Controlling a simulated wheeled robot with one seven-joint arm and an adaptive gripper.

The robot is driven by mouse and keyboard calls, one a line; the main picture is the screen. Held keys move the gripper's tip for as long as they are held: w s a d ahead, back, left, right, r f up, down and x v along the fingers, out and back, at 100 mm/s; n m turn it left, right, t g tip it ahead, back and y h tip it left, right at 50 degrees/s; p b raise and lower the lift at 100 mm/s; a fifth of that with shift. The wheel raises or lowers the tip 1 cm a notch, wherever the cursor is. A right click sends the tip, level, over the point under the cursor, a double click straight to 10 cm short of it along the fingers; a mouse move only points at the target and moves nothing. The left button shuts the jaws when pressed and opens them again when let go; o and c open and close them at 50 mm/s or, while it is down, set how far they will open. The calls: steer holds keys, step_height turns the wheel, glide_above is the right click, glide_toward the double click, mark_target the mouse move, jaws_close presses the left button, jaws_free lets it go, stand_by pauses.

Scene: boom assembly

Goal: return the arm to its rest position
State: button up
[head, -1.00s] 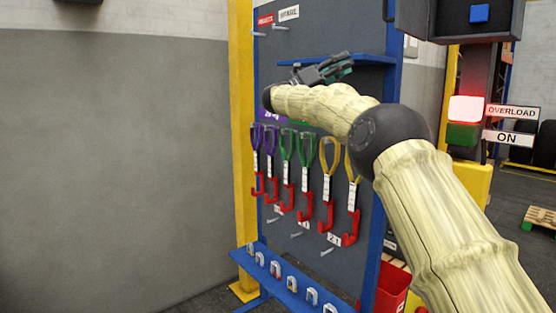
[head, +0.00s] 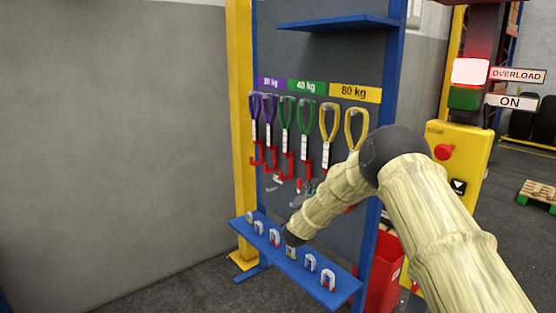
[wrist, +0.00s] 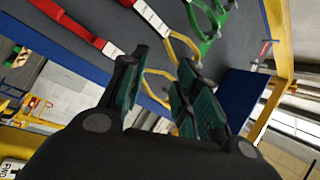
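My arm (head: 435,215) comes in from the lower right, bends at a black joint and reaches down to the left in front of the tool board. My gripper (head: 304,188) is small and partly hidden behind my forearm, near the lower ends of the hanging red hooks. In the wrist view my gripper (wrist: 163,62) has its two teal-padded fingers apart, with nothing between them. Yellow and green slings show beyond the fingers, upside down.
Purple, green and yellow slings (head: 329,120) with red hooks hang on the board. A blue shelf (head: 342,291) below holds several shackles. A blue upper shelf (head: 340,23) is bare. A yellow control box (head: 456,160) stands right. Left of the board is open floor and wall.

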steer(key=s+d+f+n+g+y+b, duration=0.1)
steer(key=s+f+n+g+y, duration=0.15)
steer(key=s+f, duration=0.65)
steer(key=s+d+f+n+g+y, duration=0.15)
steer(key=s+f+n, duration=0.3)
steer(key=f, duration=0.85)
steer(key=s+d+f+n+g+y+b, duration=0.1)
steer(key=s+f+n+g, duration=0.15)
steer(key=s+f, duration=0.7)
steer(key=s+d+f+n+g+y, duration=0.1)
steer(key=s+f+g, duration=0.2)
steer(key=s+f, duration=0.5)
steer(key=s+d+f+n+g+y, duration=0.1)
steer(key=s+d+f+n+g, duration=0.1)
steer(key=s+f, duration=0.65)
steer(key=s+d+n+g+b, duration=0.1)
steer(key=s+d+n+g, duration=0.2)
steer(key=s, duration=3.2)
steer(key=g, duration=0.5)
steer(key=shift+s+d+r+b, duration=0.15)
steer(key=shift+d+r+b, duration=0.1)
steer(key=shift+d+b, duration=0.1)
steer(key=shift+a+n, duration=0.1)
steer(key=shift+n, duration=0.15)
